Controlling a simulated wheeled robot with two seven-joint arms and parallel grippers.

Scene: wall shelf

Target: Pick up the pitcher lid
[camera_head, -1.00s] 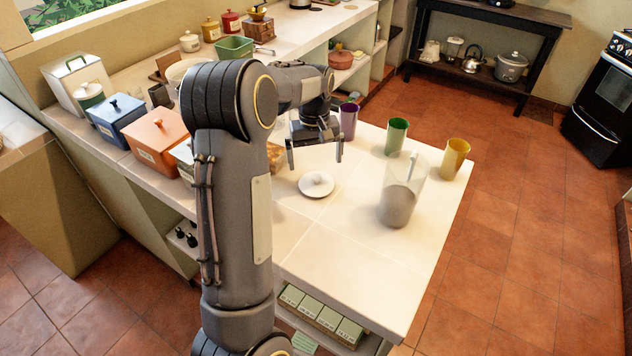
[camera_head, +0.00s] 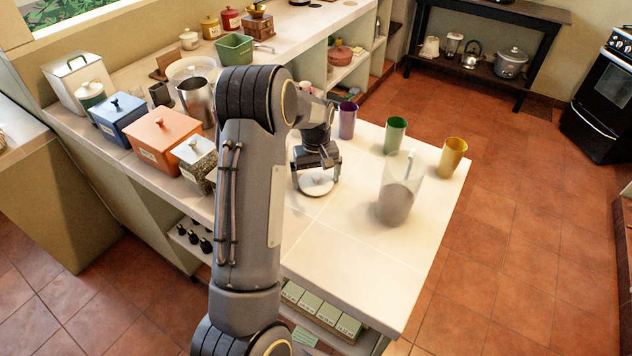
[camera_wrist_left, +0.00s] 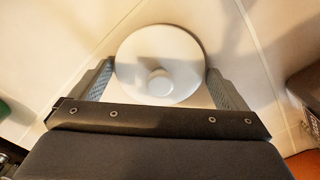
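The pitcher lid (camera_head: 316,185) is a round white disc with a small knob, lying flat on the white counter. It also shows in the left wrist view (camera_wrist_left: 157,52), with its knob near the middle. My left gripper (camera_head: 315,178) is over the lid, pointing down. In the left wrist view its fingers (camera_wrist_left: 160,82) are spread wide, one on each side of the lid, and nothing is held between them. I cannot tell whether a finger touches the lid's rim. The clear pitcher (camera_head: 398,190) stands upright to the right of the lid. My right gripper is not in view.
Purple (camera_head: 347,120), green (camera_head: 395,134) and yellow (camera_head: 452,157) cups stand along the counter's far side. An orange box (camera_head: 164,138) and other canisters line the left counter. The white counter's near part (camera_head: 360,262) is clear.

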